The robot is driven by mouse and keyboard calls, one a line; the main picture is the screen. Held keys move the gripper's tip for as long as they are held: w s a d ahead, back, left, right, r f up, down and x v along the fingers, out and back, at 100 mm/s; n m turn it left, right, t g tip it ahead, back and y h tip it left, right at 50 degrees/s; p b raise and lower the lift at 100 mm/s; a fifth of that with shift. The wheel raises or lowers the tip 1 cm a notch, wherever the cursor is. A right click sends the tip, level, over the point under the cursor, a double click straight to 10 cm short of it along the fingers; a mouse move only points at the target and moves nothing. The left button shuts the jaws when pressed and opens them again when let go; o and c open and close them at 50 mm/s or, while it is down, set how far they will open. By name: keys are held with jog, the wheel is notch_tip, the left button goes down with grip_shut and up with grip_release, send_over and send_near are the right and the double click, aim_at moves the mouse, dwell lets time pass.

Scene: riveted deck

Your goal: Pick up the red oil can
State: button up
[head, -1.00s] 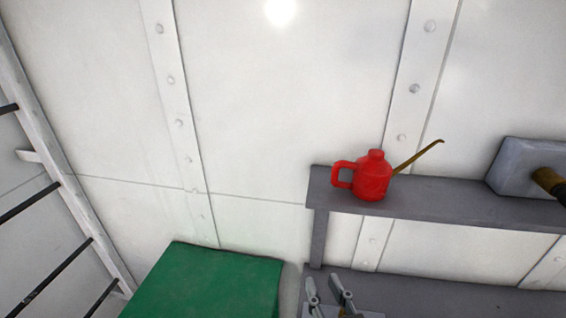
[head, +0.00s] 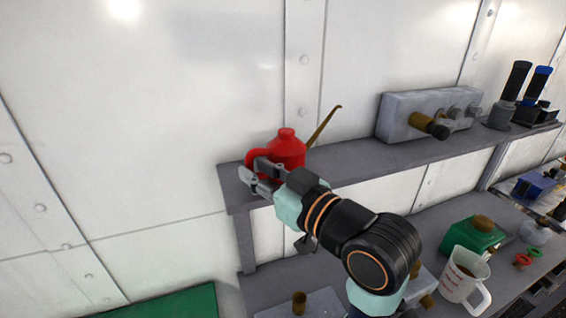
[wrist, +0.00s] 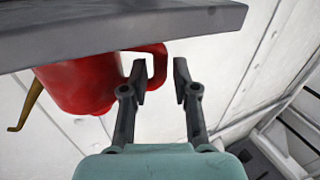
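The red oil can (head: 287,148) stands upright on the upper grey shelf (head: 350,165), its thin brass spout pointing up to the right and its loop handle on the left. My gripper (head: 258,180) is at the handle side, covering the can's lower front in the head view. In the wrist view the can (wrist: 85,85) appears upside down under the shelf edge. There my gripper (wrist: 160,78) has its two fingers apart, with the outer part of the handle (wrist: 160,65) between them in the picture. Whether either finger touches it I cannot tell.
A grey box with a brass nozzle (head: 400,115) stands right of the can on the shelf. A lower bench holds a green device (head: 470,240) and a measuring jug (head: 463,277). The riveted wall is close behind; the shelf's left end is free.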

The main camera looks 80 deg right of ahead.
jog(key=x, duration=0.3)
jog(key=shift+f, duration=0.1)
grip_shut()
notch_tip(320, 180, up, 20)
jog(key=b, duration=0.1)
dwell(0.4)
jog(key=shift+c, duration=2.3)
grip_release()
grip_shut()
